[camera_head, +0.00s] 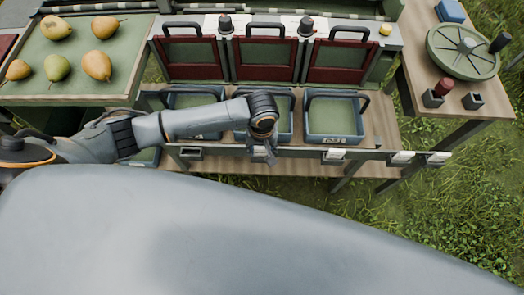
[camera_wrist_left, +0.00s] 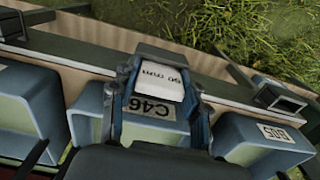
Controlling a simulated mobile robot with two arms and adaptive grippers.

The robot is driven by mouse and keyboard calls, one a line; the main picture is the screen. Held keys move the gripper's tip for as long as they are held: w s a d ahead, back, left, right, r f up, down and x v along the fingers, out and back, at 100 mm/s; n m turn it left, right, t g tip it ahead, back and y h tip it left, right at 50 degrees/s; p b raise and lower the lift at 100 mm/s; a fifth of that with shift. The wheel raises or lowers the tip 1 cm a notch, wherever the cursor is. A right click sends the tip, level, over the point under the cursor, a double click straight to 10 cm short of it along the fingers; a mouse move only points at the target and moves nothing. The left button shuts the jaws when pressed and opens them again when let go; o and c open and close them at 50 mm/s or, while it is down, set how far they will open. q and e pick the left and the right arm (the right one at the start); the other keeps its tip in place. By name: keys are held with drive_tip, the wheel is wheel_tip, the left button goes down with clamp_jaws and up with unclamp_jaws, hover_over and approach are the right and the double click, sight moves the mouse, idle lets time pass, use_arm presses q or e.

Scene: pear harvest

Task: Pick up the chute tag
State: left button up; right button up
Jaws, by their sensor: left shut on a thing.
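A white chute tag (camera_wrist_left: 158,80) printed "90 mm" sits between the two fingers of my left gripper (camera_wrist_left: 160,92) in the left wrist view. The fingers are shut on it from both sides. A dark holder piece shows right behind the tag, and I cannot tell whether the tag is still seated in it. In the head view my left gripper (camera_head: 267,156) points down at the front rail, before the middle crate, and hides the tag. My right gripper is not in view.
Other white tags (camera_head: 335,155) sit along the rail to the right, and an empty-looking holder (camera_head: 190,152) is to the left. Blue crates (camera_head: 334,136) stand behind the rail under red gates (camera_head: 343,64). Pears (camera_head: 97,65) lie on a green tray at upper left.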

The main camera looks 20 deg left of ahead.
sight(262, 147)
use_arm(q)
drive_tip(key=shift+r, duration=0.4)
wheel_tip(262, 147, up, 2)
drive_tip(key=shift+w+r, duration=0.1)
drive_tip(key=s+d+r+p, duration=0.2)
drive_tip(key=s+d+r, duration=0.3)
drive_tip(key=s+r, duration=0.65)
drive_tip(key=r+p, duration=0.1)
drive_tip(key=p, duration=0.2)
drive_tip(key=s+r+p, duration=0.1)
drive_tip(key=r+p, duration=0.1)
drive_tip(key=p, duration=0.1)
drive_tip(key=r+p, duration=0.2)
drive_tip(key=p, duration=0.2)
drive_tip(key=shift+s+d+r, duration=0.15)
drive_tip(key=shift+s+r, duration=0.1)
drive_tip(key=shift+s, duration=0.05)
idle(0.4)
